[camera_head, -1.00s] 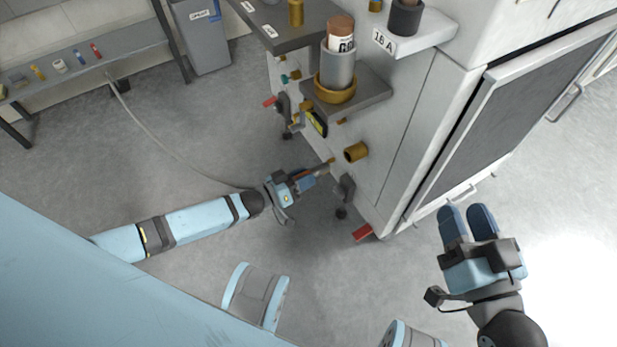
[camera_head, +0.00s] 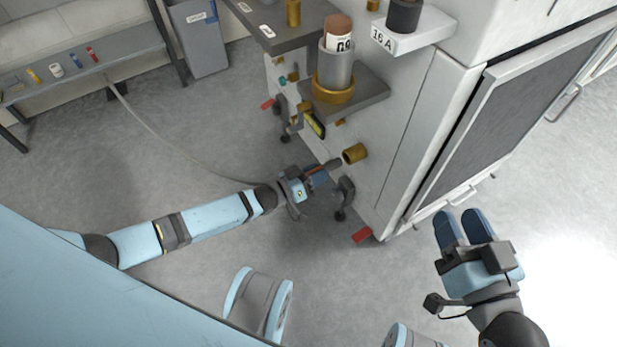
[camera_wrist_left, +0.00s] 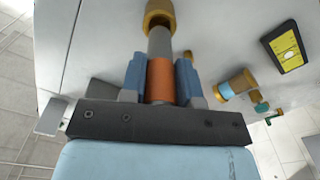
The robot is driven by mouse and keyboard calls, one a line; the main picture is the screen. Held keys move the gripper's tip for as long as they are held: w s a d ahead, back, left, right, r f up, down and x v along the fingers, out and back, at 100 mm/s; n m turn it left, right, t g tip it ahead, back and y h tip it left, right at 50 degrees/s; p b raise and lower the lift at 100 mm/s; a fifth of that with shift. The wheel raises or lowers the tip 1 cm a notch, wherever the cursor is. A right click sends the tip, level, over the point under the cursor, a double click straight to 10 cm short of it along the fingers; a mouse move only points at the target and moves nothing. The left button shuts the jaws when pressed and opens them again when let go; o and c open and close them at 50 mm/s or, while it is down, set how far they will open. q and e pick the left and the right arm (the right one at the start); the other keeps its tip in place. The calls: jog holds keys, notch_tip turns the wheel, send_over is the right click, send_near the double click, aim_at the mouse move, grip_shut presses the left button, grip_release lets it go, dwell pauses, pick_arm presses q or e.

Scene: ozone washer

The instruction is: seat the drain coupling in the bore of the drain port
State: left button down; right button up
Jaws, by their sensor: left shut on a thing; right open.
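The drain coupling (camera_wrist_left: 160,80), a grey rod with an orange band, is held between the blue fingers of my left gripper (camera_wrist_left: 160,90). In the head view, my left gripper (camera_head: 315,178) is beside the washer's side panel, with the coupling (camera_head: 331,165) pointing to the right. The brass drain port (camera_head: 355,153) sticks out of that panel just beyond the coupling's tip. In the wrist view, the tip overlaps the mouth of the port (camera_wrist_left: 158,8); I cannot tell whether it has entered the bore. My right gripper (camera_head: 463,226) is open and empty, low on the right.
The washer cabinet (camera_head: 415,140) has a shelf (camera_head: 372,92) with a cup above the port. A yellow-faced device (camera_wrist_left: 287,47) and a brass fitting (camera_wrist_left: 238,84) are nearby on the panel. A red-ended foot (camera_head: 362,235) sticks out below.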

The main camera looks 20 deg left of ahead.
aim_at(337, 163)
pick_arm(q)
jog(key=shift+w+d, duration=0.3)
jog(key=shift+w, duration=0.1)
pick_arm(e)
jog(key=shift+f, duration=0.25)
jog(key=shift+r, duration=0.5)
dwell(1.2)
pick_arm(q)
jog(key=shift+b+x, duration=0.8)
jog(key=shift+x, duration=1.95)
pick_arm(e)
jog(key=shift+f, duration=1.1)
pick_arm(q)
jog(key=c, duration=0.8)
grip_release()
pick_arm(e)
jog(key=shift+f, duration=0.15)
pick_arm(q)
jog(key=shift+p+v, duration=2.25)
jog(key=shift+v, duration=4.65)
pick_arm(e)
notch_tip(337, 163, up, 6)
jog(key=t, duration=0.1)
jog(key=shift+d+t, duration=0.2)
jog(key=shift+t, duration=0.2)
